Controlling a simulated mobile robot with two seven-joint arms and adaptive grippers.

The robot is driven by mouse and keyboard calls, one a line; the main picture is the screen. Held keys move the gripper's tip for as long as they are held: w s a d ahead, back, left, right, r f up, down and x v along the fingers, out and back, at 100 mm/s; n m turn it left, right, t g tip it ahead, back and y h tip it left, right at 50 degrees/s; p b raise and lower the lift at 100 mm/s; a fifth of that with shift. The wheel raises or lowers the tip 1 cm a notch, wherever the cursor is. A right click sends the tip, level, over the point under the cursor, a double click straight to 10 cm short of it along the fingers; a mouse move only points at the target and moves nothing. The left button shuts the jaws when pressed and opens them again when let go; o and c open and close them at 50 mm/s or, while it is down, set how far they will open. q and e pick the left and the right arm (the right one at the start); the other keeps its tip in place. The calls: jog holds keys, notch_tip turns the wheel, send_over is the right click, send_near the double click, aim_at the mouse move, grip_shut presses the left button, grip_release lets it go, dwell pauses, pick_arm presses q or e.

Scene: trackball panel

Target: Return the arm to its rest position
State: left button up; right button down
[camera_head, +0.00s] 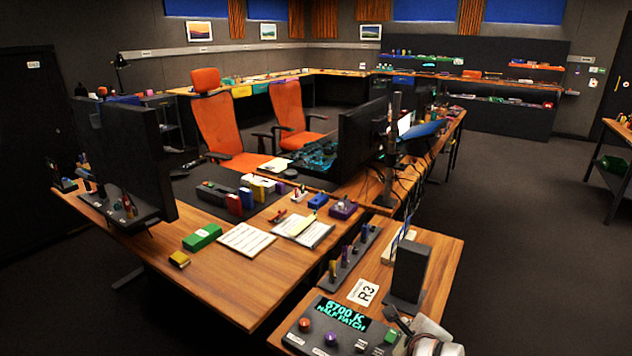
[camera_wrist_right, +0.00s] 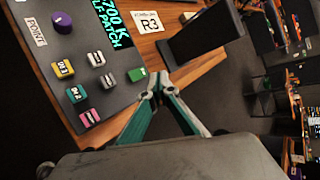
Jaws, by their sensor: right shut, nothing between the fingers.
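My right gripper (camera_wrist_right: 154,92) is shut and empty in the right wrist view, its fingertips meeting beside the edge of the wooden desk. My right arm (camera_head: 430,333) enters the head view at the bottom right, close to the trackball panel's right side. The dark trackball panel (camera_head: 318,331) has a green-lit display reading "6700 K HALF PATCH", an orange ball, a purple ball and buttons. My left gripper is out of view.
A dark upright block (camera_head: 409,271) and an R3 card (camera_head: 363,292) stand close to the panel. A stand with several coloured pieces (camera_head: 348,256) lies behind. A larger desk (camera_head: 160,246) holds monitors and small items. The floor (camera_head: 530,260) to the right is clear.

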jog(key=s+d+r+n+t+h, duration=0.3)
jog(key=d+r+n+t+h, duration=0.35)
jog(key=d+r, duration=0.2)
jog(key=s+a+f+n+t+y, duration=0.1)
jog(key=s+a+f+n+y, duration=0.3)
jog(key=a+n+y, duration=0.3)
jog(key=s+a+f+n+y, duration=0.3)
jog(key=a+f+n+y, duration=0.15)
jog(key=n, duration=0.45)
jog(key=s+f+n+g, duration=0.3)
jog(key=s+f, duration=0.3)
jog(key=f, duration=0.3)
jog(key=s+f+n+g, duration=0.4)
jog(key=s+f+n, duration=0.1)
jog(key=f, duration=0.4)
jog(key=shift+s+d+h, duration=0.35)
jog(key=shift+d+h, duration=0.05)
jog(key=shift+d, duration=0.05)
